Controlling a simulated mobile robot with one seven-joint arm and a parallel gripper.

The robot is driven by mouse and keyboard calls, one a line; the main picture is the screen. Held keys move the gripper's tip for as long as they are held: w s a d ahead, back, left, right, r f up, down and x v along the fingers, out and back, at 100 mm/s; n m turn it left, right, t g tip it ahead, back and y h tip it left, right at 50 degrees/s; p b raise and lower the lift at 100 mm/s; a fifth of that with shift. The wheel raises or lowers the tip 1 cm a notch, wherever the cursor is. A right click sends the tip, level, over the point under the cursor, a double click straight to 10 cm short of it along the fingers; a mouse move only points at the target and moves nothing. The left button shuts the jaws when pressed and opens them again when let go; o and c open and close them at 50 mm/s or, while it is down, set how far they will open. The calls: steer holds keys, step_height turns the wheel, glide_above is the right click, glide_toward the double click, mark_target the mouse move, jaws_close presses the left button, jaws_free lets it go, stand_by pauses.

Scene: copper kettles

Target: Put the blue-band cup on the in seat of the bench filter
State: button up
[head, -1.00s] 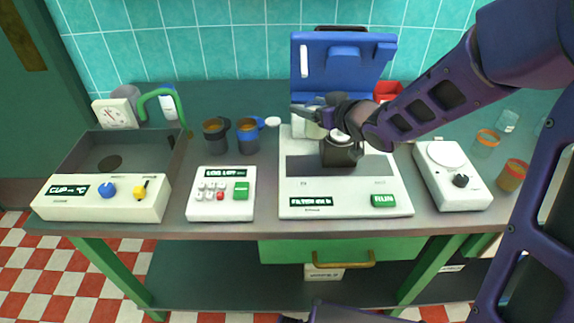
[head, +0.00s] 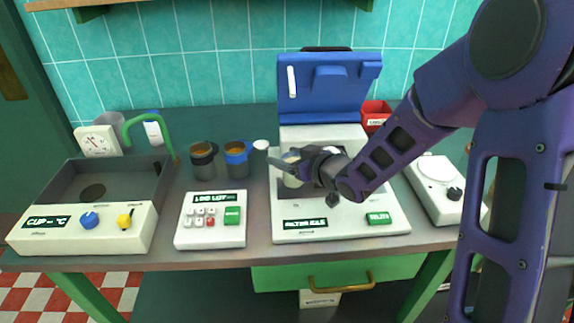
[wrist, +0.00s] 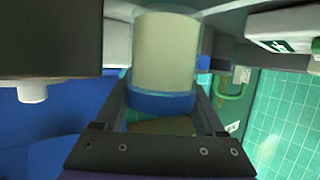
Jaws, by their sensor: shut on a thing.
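My gripper (head: 286,168) is shut on a pale cup (head: 291,178) over the left part of the bench filter. In the wrist view, my gripper (wrist: 162,98) has one finger on each side of this cup (wrist: 165,50), which is cream with a blue band at its gripper end. The bench filter (head: 345,227) is a white box with a raised blue lid (head: 330,95). My arm and the cup hide much of its top, so I cannot make out the in seat or whether the cup touches it. Another cup with a blue band (head: 237,150) stands left of the filter.
A dark-banded cup (head: 203,160) and a white-topped container (head: 260,148) stand near the blue-banded one. A keypad box (head: 209,232) is in front of them. A heating bath (head: 85,232) is at left, a white dial device (head: 437,190) at right, a red bin (head: 375,112) behind.

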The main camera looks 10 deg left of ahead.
steer(key=shift+f, duration=0.75)
steer(key=shift+f, duration=0.2)
steer(key=o, duration=1.2)
steer(key=shift+o, duration=0.2)
steer(key=shift+r, duration=0.3)
steer(key=p+v, duration=0.2)
steer(key=v, duration=1)
steer(key=shift+f, duration=0.1)
